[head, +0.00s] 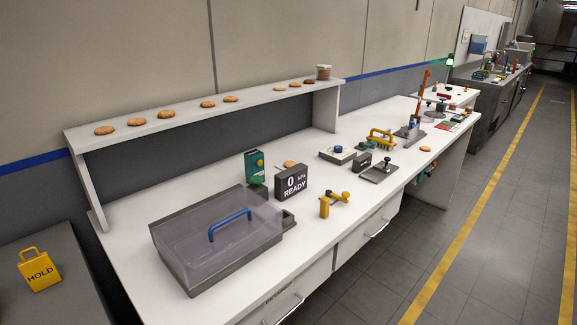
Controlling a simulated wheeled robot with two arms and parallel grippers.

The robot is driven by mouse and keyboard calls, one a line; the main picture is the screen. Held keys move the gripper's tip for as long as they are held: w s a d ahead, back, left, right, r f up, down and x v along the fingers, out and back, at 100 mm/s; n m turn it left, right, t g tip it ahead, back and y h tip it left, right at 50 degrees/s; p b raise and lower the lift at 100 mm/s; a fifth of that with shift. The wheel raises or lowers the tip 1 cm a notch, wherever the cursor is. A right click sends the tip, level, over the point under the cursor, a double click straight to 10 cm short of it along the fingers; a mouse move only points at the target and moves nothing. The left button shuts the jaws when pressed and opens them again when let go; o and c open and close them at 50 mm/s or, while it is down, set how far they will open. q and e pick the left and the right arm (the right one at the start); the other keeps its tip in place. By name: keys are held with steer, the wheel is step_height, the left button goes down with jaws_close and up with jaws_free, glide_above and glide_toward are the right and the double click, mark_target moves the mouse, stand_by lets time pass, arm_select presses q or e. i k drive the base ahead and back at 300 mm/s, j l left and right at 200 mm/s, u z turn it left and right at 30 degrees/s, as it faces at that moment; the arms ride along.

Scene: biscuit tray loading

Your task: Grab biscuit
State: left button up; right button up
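Several round brown biscuits lie in a spaced row on the raised white shelf (190,120), from a biscuit at the left end (105,130) to a darker biscuit near the right end (309,81). Another biscuit (425,149) lies near the worktop's right front edge. A grey tray (190,275) with a clear cover and blue handle (230,225) stands at the front left; I cannot make out biscuits in it. Neither of my grippers is in view.
A dark box (291,185) reads "0 kPa READY", beside a green device (254,167). Yellow, blue and grey fixtures (380,139) stand farther right. A jar (323,72) stands at the shelf's right end. A yellow HOLD tag (39,270) is on the left surface.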

mark_target(287, 164)
steer(key=z, duration=0.8)
steer(key=i+l+z, duration=0.35)
steer(key=i, duration=0.25)
steer(key=i+z, duration=0.35)
steer(key=i, duration=2.75)
steer(key=i+l+u, duration=0.1)
steer(key=i+u, duration=0.2)
steer(key=i, duration=0.2)
steer(key=i+l+u, duration=0.25)
steer(key=i, duration=0.3)
steer(key=i+l+u, duration=0.3)
steer(key=i, duration=0.2)
